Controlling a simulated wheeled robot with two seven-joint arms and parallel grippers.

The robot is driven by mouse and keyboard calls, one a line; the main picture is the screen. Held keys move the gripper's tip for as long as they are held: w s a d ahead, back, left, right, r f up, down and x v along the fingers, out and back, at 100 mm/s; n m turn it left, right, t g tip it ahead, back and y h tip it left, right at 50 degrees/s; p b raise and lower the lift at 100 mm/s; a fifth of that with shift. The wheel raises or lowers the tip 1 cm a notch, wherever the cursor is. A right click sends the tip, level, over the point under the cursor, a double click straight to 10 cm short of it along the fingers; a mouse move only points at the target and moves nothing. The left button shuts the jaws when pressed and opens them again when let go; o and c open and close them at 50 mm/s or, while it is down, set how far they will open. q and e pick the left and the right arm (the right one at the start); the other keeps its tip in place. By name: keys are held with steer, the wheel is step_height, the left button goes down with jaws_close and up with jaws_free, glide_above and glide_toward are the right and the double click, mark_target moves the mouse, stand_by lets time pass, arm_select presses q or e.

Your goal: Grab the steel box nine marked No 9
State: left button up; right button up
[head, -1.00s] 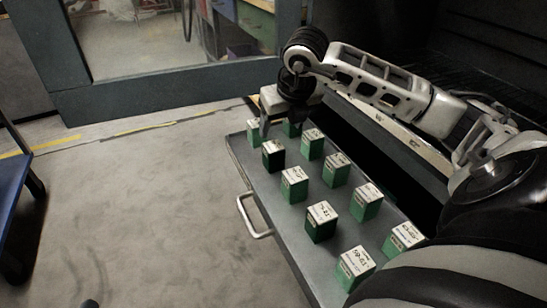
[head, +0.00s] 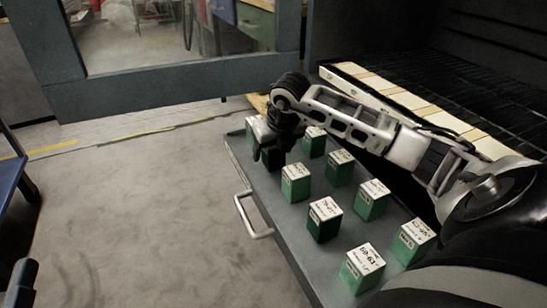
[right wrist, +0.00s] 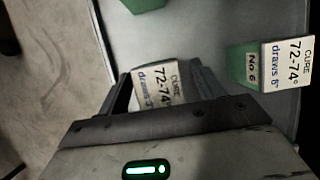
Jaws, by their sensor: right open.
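Several green boxes with white printed tops stand in rows on a grey metal tray (head: 300,232). My right gripper (head: 268,155) is open, pointing down over a dark green box at the tray's far left part, which it mostly hides. In the right wrist view one box (right wrist: 158,85) sits between the open fingers (right wrist: 165,95). I cannot read No 9 on any box. A dark shape low left may be my left gripper (head: 22,283).
Other boxes stand close by: one behind the gripper (head: 314,142), one nearer (head: 295,182), more toward the front (head: 361,268). The tray has a handle (head: 252,222). A dark rack with pale slats (head: 400,98) lies behind my arm.

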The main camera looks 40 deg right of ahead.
steer(key=shift+c, duration=0.4)
steer(key=shift+r, duration=0.1)
steer(key=c, duration=1.2)
steer(key=shift+r, duration=0.1)
